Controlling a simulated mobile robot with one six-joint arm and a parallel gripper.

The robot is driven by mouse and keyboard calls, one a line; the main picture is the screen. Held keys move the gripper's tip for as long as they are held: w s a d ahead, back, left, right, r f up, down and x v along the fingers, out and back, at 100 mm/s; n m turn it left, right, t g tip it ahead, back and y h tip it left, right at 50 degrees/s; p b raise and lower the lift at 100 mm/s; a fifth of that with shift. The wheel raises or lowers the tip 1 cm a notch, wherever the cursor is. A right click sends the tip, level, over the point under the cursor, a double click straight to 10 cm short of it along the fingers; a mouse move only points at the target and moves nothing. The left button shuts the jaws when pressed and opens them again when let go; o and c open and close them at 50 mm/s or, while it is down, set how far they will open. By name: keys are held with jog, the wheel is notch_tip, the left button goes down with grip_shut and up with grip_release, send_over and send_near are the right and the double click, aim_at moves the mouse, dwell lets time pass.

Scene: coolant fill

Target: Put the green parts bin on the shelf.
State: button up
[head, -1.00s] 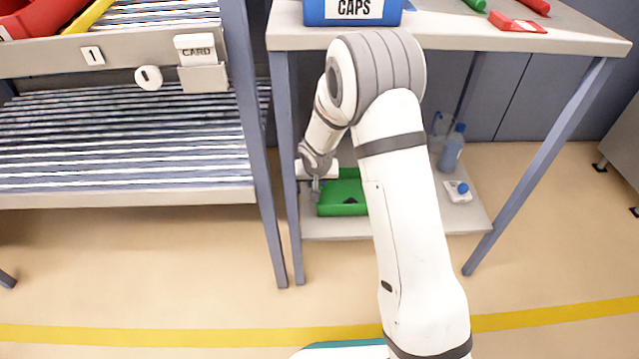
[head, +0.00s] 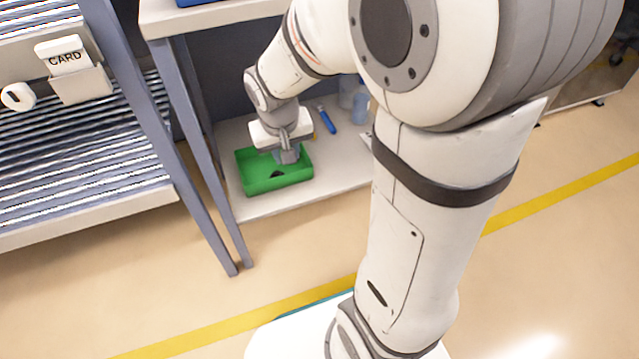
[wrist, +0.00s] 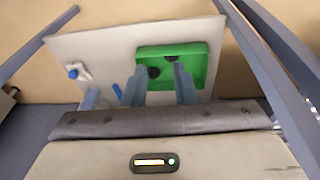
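The green parts bin (head: 262,187) sits on the light lower shelf (head: 350,175) of the workbench, near its front left corner. A small dark thing lies inside it. My gripper (head: 287,154) points down at the back right part of the bin. In the wrist view its two fingers (wrist: 158,76) stand apart with nothing gripped between them. One finger overlaps the bin and the other is by its left edge. Whether they touch the bin cannot be told.
A grey roller rack (head: 80,170) with a card holder (head: 80,85) stands at the left. A bench leg (head: 205,150) is close to the bin. A blue-handled tool (head: 327,120) and a bottle (head: 360,105) are farther back on the lower shelf. Floor in front is clear.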

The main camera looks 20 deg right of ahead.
jog(key=s+d+r+g+y, duration=0.1)
jog(key=s+d+r, duration=0.1)
jog(key=s, duration=1.2)
jog(key=shift+d+r, duration=0.2)
jog(key=shift+r, duration=0.65)
